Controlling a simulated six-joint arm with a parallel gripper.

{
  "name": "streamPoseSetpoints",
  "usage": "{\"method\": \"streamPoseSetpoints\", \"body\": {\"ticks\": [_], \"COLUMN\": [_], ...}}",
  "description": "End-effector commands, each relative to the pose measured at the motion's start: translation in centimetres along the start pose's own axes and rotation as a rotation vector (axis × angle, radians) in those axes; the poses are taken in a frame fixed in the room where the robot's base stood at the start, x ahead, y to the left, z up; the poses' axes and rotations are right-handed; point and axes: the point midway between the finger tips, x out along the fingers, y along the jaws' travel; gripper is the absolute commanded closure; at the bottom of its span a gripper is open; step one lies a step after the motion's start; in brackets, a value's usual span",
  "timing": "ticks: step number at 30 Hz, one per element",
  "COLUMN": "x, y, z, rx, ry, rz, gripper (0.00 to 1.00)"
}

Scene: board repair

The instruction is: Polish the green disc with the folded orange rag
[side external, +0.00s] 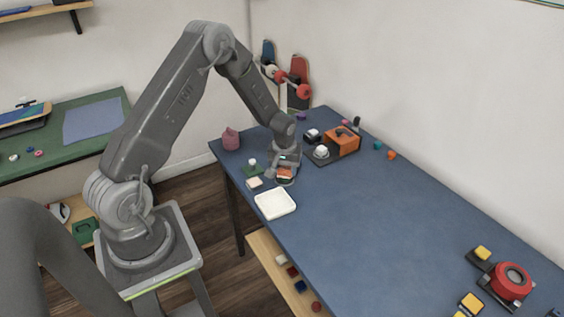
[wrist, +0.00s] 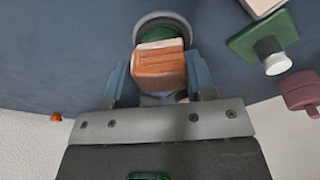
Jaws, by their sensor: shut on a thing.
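My gripper (wrist: 160,85) is shut on the folded orange rag (wrist: 158,68), which sits between the two blue-grey fingers in the wrist view. The rag has a pale edge along its far side. The green disc (wrist: 158,34) shows just beyond the rag, inside a round grey rim, and the rag covers part of it. I cannot tell whether the rag touches the disc. In the side view my gripper (side external: 285,168) is low over the blue table's far left part, with the orange rag (side external: 285,172) under it.
A white tray (side external: 275,205) lies in front of my gripper. A green block with a white knob (wrist: 262,52) and a maroon object (wrist: 300,92) stand beside it. An orange machine (side external: 342,141) on a dark base is to the right. The table's middle (side external: 390,220) is clear.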

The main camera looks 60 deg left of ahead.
Motion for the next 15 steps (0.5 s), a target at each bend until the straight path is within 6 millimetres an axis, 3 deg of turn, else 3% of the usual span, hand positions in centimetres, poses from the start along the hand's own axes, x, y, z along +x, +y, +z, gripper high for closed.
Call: {"method": "streamPoseSetpoints", "body": {"ticks": [5,15], "x": [-0.1,0.3], "y": [1.0,-1.4], "z": [1.0,-1.4], "rx": [0.001,-0.003], "ry": [-0.002,-0.001], "rz": [0.0,0.0], "gripper": [0.69,0.69]}}
